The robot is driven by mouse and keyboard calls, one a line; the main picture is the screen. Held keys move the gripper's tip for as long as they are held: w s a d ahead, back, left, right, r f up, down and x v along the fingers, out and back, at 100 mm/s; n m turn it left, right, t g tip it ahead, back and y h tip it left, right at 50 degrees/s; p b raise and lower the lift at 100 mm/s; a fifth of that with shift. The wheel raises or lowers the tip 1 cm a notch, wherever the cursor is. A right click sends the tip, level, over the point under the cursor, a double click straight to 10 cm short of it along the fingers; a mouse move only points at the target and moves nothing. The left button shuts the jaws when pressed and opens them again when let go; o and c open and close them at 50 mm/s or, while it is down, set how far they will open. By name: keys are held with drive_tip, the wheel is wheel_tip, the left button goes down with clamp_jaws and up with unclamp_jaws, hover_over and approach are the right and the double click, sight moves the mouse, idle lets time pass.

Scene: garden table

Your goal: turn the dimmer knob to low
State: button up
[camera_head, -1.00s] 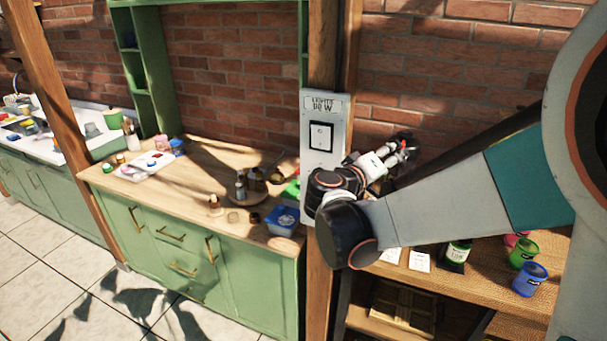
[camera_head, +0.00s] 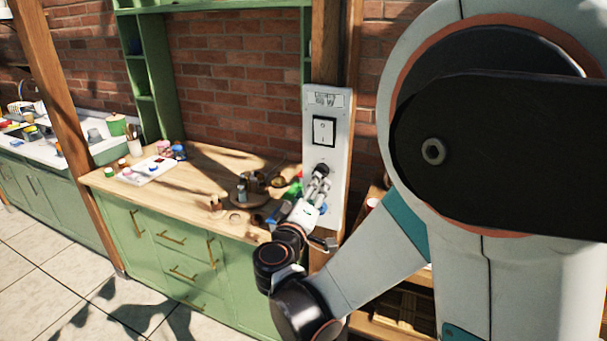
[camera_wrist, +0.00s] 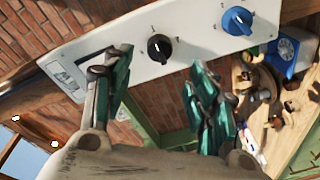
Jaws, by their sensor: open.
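A white wall panel (camera_head: 314,103) on the wooden post carries a black knob (camera_head: 322,168). In the head view my gripper (camera_head: 319,182) is just below the black knob; contact cannot be told.
A rocker switch (camera_head: 324,130) sits above the black knob on the panel. Left of the post, a green cabinet with a wooden worktop (camera_head: 195,180) bears bottles, jars and a white tray (camera_head: 152,169). My arm hides most of the shelf at right.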

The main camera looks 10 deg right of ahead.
sight(321, 172)
drive_tip(key=x, duration=0.8)
drive_tip(key=shift+w+b, duration=0.15)
drive_tip(key=shift+b, duration=0.25)
drive_tip(key=c, duration=1.1)
